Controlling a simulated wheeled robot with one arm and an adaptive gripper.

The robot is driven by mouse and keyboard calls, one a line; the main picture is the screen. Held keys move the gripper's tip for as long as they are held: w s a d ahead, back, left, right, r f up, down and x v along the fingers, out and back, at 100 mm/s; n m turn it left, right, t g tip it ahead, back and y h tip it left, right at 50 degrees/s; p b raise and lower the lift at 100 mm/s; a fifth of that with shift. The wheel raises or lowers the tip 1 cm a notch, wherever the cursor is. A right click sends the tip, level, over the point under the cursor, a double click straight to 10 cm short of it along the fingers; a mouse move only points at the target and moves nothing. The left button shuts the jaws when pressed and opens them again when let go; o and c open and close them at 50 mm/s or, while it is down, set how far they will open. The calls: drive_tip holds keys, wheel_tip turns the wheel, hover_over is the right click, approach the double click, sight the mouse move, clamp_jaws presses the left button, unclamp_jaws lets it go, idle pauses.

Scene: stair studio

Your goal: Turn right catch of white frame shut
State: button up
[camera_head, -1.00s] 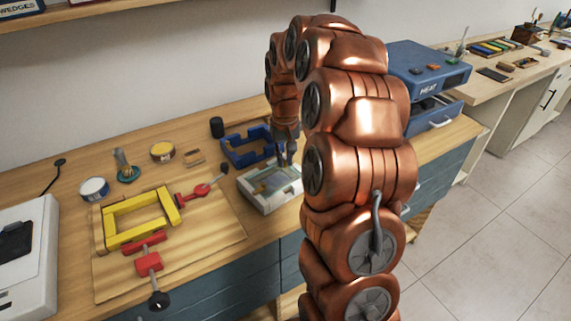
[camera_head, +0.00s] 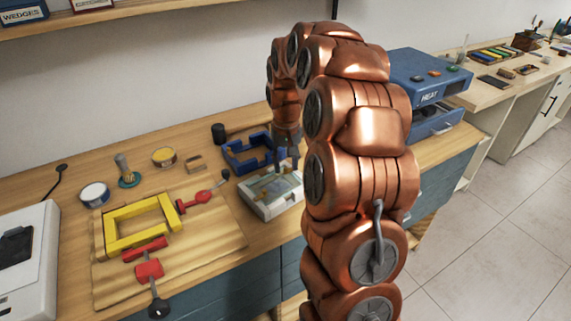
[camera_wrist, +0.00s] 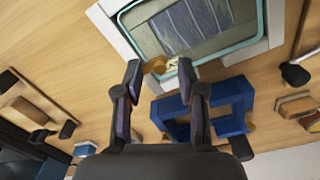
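The white frame (camera_head: 262,210) lies on the bench, partly hidden by my arm in the head view. In the wrist view the white frame (camera_wrist: 277,22) is at the top, with a teal-edged pane inside it. A small brass-coloured catch (camera_wrist: 154,66) sits at its near edge, with a small pale piece beside it. My gripper (camera_wrist: 160,70) is open, its two fingertips apart on either side of the catch. I cannot tell whether either finger touches it. In the head view my gripper (camera_head: 288,157) is over the frame's far side. The catch's exact angle is unclear.
A blue frame (camera_head: 234,160) stands just behind the white one and below my fingers in the wrist view. A yellow frame (camera_head: 110,224) with red clamps (camera_head: 150,269) lies on a board to the left. A blue heater box (camera_head: 425,72) stands to the right.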

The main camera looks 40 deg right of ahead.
sight(286, 168)
wheel_tip(286, 168, up, 12)
drive_tip(key=shift+f, duration=0.25)
idle(0.4)
drive_tip(key=s+a+n, duration=0.3)
drive_tip(key=s+a, duration=1.1)
drive_tip(key=a, duration=0.1)
drive_tip(key=s+a+f+g, duration=0.1)
drive_tip(key=s+a+f, duration=0.2)
drive_tip(key=s, duration=0.6)
drive_tip(key=s+a+f+n+p, duration=0.1)
drive_tip(key=s+a+f, duration=0.2)
drive_tip(key=s, duration=0.6)
drive_tip(key=shift+n+g, duration=0.3)
drive_tip(key=shift+g, duration=0.1)
drive_tip(key=shift+f, duration=0.1)
